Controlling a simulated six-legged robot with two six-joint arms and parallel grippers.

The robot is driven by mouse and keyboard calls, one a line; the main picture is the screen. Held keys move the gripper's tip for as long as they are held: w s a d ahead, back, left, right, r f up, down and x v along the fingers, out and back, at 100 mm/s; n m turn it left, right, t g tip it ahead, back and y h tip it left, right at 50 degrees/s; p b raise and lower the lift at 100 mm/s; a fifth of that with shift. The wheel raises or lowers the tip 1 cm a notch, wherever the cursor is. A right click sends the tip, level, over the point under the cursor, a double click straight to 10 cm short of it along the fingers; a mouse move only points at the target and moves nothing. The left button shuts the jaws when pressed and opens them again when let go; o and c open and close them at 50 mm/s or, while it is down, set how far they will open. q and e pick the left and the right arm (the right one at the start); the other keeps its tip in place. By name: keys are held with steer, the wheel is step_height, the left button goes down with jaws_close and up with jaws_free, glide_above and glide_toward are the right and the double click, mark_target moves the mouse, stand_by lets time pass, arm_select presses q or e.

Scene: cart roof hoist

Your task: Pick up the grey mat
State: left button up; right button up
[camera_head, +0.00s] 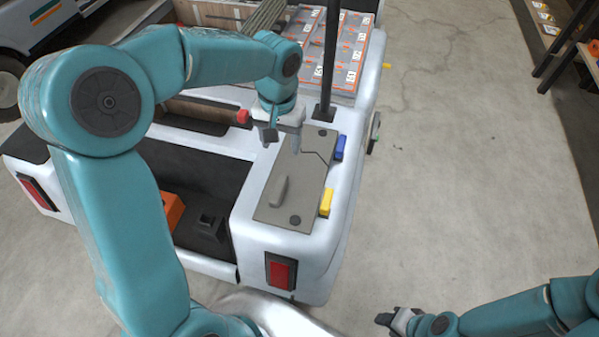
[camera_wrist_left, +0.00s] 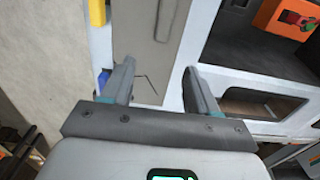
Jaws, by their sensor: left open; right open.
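The grey mat (camera_head: 305,182) lies flat on the white rear corner of the cart, with a raised ridge, dark round spots and a thin dark line on it. It also shows in the left wrist view (camera_wrist_left: 140,32). My left gripper (camera_head: 282,142) is open and empty above the far end of the mat. In the left wrist view its two fingers (camera_wrist_left: 159,70) are apart, with the mat between and beyond them. I cannot tell whether the fingertips touch it. My right gripper (camera_head: 386,318) is at the bottom right, away from the cart over the floor.
A blue block (camera_head: 340,147) and a yellow block (camera_head: 326,202) sit along the mat's right edge. A dark post (camera_head: 330,60) rises at its far end. Grey boxes with orange trim (camera_head: 350,50) stand behind. An orange object (camera_head: 168,212) lies in the dark bay.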

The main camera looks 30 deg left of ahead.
arm_select(q)
steer(key=b, duration=0.1)
glide_above(283, 176)
step_height(283, 176, down, 8)
steer(key=shift+s+d, duration=0.1)
step_height(283, 176, down, 5)
steer(key=shift+f+b, duration=0.2)
steer(key=shift+b, duration=0.6)
steer(key=shift+r, duration=0.1)
jaws_close()
